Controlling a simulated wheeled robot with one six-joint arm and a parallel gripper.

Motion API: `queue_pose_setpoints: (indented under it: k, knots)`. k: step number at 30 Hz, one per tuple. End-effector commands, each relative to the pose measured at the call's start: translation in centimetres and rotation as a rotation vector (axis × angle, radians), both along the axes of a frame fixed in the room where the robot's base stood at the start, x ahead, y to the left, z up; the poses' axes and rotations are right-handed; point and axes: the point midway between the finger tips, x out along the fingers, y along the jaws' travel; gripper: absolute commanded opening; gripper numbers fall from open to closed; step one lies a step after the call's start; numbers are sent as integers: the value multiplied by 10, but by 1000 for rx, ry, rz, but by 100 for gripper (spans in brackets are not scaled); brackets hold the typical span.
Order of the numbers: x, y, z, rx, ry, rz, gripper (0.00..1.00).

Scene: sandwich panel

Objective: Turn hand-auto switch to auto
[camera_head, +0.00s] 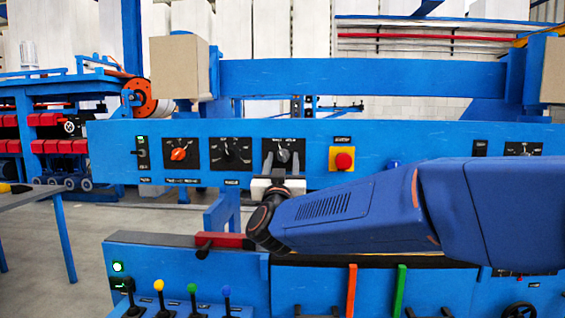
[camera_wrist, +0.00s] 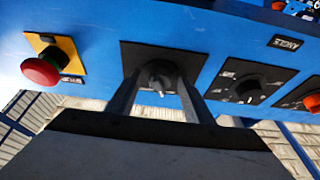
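The rotary switch (camera_head: 284,155) has a dark knob on a black square plate on the blue panel, left of the red button. Its labels are too small to read surely. In the wrist view the switch knob (camera_wrist: 160,74) sits between the two fingers. My gripper (camera_head: 279,172) is at the lower part of the switch plate in the head view. In the wrist view my gripper (camera_wrist: 158,86) is open, one finger on each side of the knob, with a gap visible on both sides. Whether the fingertips touch the plate, I cannot tell.
A red emergency button (camera_head: 343,160) on a yellow plate is right of the switch. A black dial (camera_head: 231,154) and an orange-red knob (camera_head: 180,154) are to its left. Below stands a blue console (camera_head: 190,275) with coloured levers. A red-handled bar (camera_head: 226,241) lies near my wrist.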

Motion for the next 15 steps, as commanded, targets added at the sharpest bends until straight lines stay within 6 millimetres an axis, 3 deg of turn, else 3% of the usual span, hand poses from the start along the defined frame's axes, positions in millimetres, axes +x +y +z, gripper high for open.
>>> queue_pose_setpoints:
  k: [1, 5, 15]
  knots:
    - [0, 0, 0, 0, 0, 0, 38]
    - [0, 0, 0, 0, 0, 0, 6]
    - [0, 1, 0, 35, -1, 0, 6]
